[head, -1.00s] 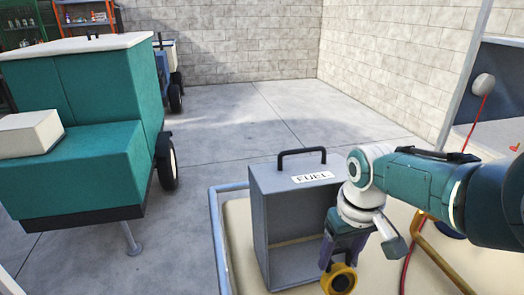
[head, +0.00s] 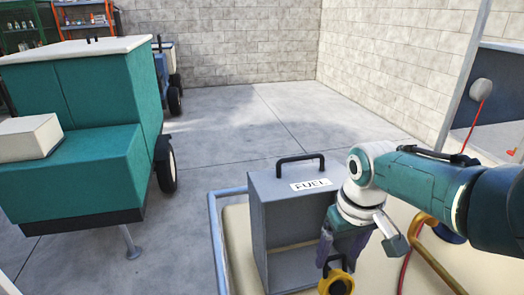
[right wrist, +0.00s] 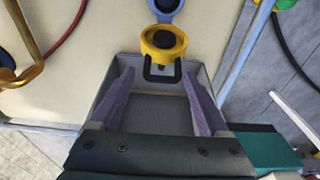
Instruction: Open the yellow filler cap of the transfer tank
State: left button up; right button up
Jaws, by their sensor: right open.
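The yellow filler cap (head: 337,284) is at the bottom of the head view, in front of the grey box's open side. In the right wrist view the cap (right wrist: 163,43) is a yellow ring with a dark middle and a dark U-shaped piece below it. I cannot tell whether it is loose. My right gripper (head: 338,262) is open, its purple fingers just above the cap in the head view. In the right wrist view the gripper (right wrist: 160,76) has nothing between its fingers, and the cap shows beyond the tips. My left gripper is not in view.
A grey box labelled FUEL (head: 268,222) with a black handle stands on the cream tank top (head: 232,225). A blue rail (head: 214,240) edges it. A bent brass pipe (head: 437,262) and a red hose are at right.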

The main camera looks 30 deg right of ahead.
aim_at(337, 271)
pick_arm(q)
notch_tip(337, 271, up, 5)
jog(key=p, duration=0.3)
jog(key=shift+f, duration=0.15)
pick_arm(e)
notch_tip(337, 271, up, 8)
jog(key=shift+s, duration=0.4)
jog(key=s+a+r+n+t, duration=0.1)
jog(key=s+a+r+n, duration=0.1)
jog(key=s+a+r, duration=0.5)
jog(key=s+a+r+n+t, duration=0.1)
jog(key=s+a+r+n, duration=0.15)
jog(key=s+a, duration=0.6)
pick_arm(q)
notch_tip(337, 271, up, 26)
jog(key=p, duration=2.6)
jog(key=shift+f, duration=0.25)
pick_arm(e)
jog(key=w+d+v, duration=0.1)
jog(key=w+v, duration=0.1)
jog(key=v, duration=1)
jog(key=w+d+r+v, duration=0.1)
jog(key=w+d+v, duration=0.1)
jog(key=v, duration=1)
jog(key=shift+w+d+r, duration=0.15)
jog(key=shift+w+r, duration=0.1)
jog(key=shift+r, duration=0.25)
